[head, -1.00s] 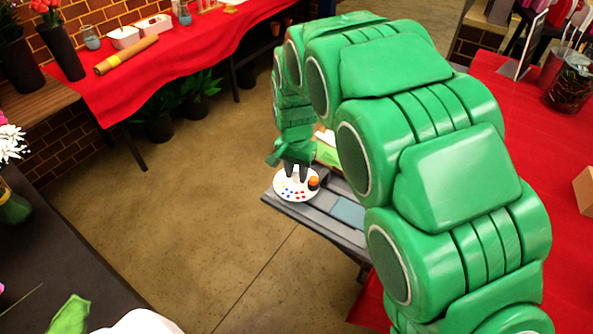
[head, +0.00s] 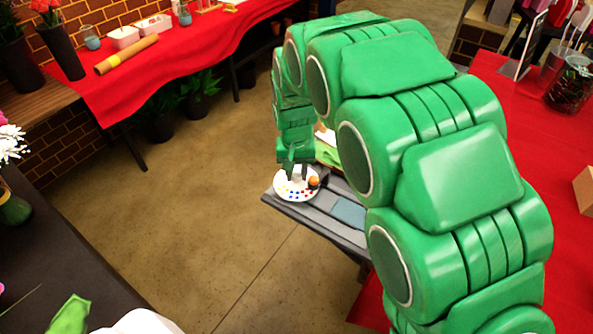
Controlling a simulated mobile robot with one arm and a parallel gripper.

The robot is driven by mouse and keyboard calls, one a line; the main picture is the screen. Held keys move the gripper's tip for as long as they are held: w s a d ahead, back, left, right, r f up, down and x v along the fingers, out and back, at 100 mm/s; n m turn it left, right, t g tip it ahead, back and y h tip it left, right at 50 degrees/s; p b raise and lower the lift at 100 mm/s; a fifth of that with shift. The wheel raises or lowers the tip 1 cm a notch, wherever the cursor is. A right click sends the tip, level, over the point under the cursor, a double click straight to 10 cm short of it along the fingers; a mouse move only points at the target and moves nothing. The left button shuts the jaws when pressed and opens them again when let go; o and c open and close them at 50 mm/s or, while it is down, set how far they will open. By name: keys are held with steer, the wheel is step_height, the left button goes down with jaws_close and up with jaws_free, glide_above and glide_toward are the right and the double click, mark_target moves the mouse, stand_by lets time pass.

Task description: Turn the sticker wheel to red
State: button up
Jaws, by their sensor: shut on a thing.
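The sticker wheel (head: 283,192) is a white disc with several coloured dots, blue, yellow and red among them. It lies at the left end of a grey bench (head: 318,215). A small orange knob or ball (head: 314,181) shows at its right edge. My gripper (head: 297,176) points down over the middle of the wheel, its dark fingers shut on a pale part at the centre, probably the wheel's hub. The fingers hide the middle of the disc, and I cannot tell which colour is selected.
My green arm covers much of the bench and the right side. A red-covered table (head: 545,150) stands right, another red-draped table (head: 190,62) at the back left. A dark table (head: 80,270) is at the front left. The floor between is clear.

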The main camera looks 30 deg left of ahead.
mark_target(296, 174)
steer(key=shift+n, duration=1.9)
steer(key=o, duration=0.8)
steer(key=shift+c, duration=0.2)
steer(key=shift+r, duration=3.9)
